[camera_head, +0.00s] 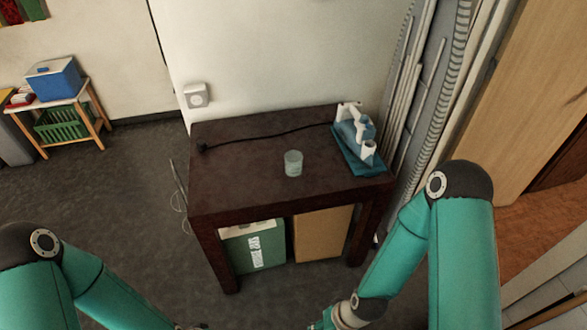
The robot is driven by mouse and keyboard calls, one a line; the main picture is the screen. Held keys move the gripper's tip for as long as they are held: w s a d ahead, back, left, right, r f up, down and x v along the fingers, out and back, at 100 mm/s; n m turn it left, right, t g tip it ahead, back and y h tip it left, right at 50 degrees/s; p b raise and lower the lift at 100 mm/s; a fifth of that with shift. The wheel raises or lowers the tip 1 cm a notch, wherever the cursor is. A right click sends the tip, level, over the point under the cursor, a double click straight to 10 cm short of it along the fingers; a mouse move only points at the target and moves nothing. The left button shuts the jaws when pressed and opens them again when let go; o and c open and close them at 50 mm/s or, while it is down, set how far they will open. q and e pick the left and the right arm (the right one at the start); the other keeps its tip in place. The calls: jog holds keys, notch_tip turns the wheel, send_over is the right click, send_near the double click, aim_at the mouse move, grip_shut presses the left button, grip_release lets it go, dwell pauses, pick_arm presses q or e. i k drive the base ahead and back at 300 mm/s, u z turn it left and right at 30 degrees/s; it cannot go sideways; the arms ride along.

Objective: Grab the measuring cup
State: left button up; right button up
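A small clear cup (293,163), which looks like the measuring cup, stands upright near the middle of the dark brown table (235,185). Any markings on it are too small to make out. Nothing touches it. My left arm comes in at the lower left and my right arm at the lower right, both in front of the table. Both arms run down to the bottom edge of the picture, and the fingers of both grippers are out of view.
A blue-and-white device (355,138) sits at the table's back right, with a black cable (262,137) running left across the top. A green box (252,248) and a brown box (322,234) stand under the table. Pipes (435,75) rise at right. The tabletop around the cup is clear.

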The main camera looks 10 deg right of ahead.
aim_at(294, 170)
jog(key=u, duration=0.05)
jog(key=i, duration=1)
jog(key=z, duration=0.05)
